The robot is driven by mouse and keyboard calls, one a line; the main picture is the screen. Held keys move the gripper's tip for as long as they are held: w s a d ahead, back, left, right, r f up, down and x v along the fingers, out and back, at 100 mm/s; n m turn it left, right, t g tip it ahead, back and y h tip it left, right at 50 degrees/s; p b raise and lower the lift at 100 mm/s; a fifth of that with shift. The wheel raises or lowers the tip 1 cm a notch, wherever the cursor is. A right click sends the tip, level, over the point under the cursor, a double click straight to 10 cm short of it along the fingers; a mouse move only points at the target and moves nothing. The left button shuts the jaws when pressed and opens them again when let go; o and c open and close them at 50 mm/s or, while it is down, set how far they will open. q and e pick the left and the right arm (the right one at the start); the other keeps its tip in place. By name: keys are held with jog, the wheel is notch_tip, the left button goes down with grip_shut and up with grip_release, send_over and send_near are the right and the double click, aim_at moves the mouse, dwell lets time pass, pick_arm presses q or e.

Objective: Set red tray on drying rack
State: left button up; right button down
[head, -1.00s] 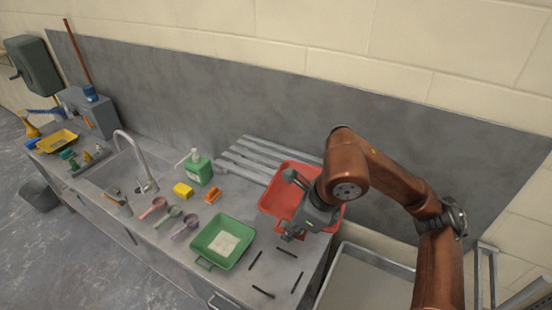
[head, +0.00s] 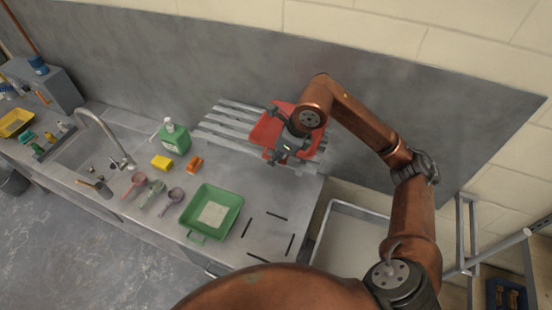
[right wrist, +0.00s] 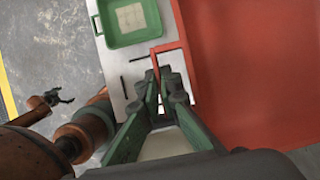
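The red tray (head: 267,131) is over the right part of the grey slatted drying rack (head: 222,128) in the head view. I cannot tell whether it touches the slats. My right gripper (head: 275,157) is at the tray's near side, and its arm hides part of the tray. In the right wrist view the right gripper (right wrist: 165,84) is shut on the tray's red handle (right wrist: 157,59), with the tray's broad red face (right wrist: 250,70) to the right. My left gripper (right wrist: 57,98) shows small at the left of that view, its fingers apart and empty.
A green tray (head: 212,212) lies on the counter, with dark strips (head: 270,240) beside it. A green soap bottle (head: 174,136), yellow sponge (head: 161,163) and orange block (head: 195,164) stand left of the rack. A pale tub (head: 345,240) is right of the counter.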

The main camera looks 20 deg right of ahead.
notch_tip(320, 180, down, 6)
jog(key=w+d+p, duration=0.1)
jog(key=w+p, duration=0.1)
jog(key=shift+d+f, duration=0.15)
jog(key=shift+d, duration=0.2)
jog(key=c, duration=2.6)
grip_release()
jog(key=shift+w+f, duration=0.1)
jog(key=shift+w, duration=0.05)
pick_arm(q)
jog(key=shift+t, duration=0.3)
jog(key=shift+w+r, duration=0.75)
jog(key=shift+w, duration=0.2)
jog(key=shift+w+r, duration=0.75)
jog(key=shift+w, duration=0.15)
pick_arm(e)
jog(key=o, duration=0.4)
jog(key=shift+o, duration=0.2)
pick_arm(q)
jog(key=f+b, duration=0.3)
jog(key=shift+s+f, duration=0.25)
jog(key=shift+f, duration=0.05)
pick_arm(e)
jog(key=v, duration=1.2)
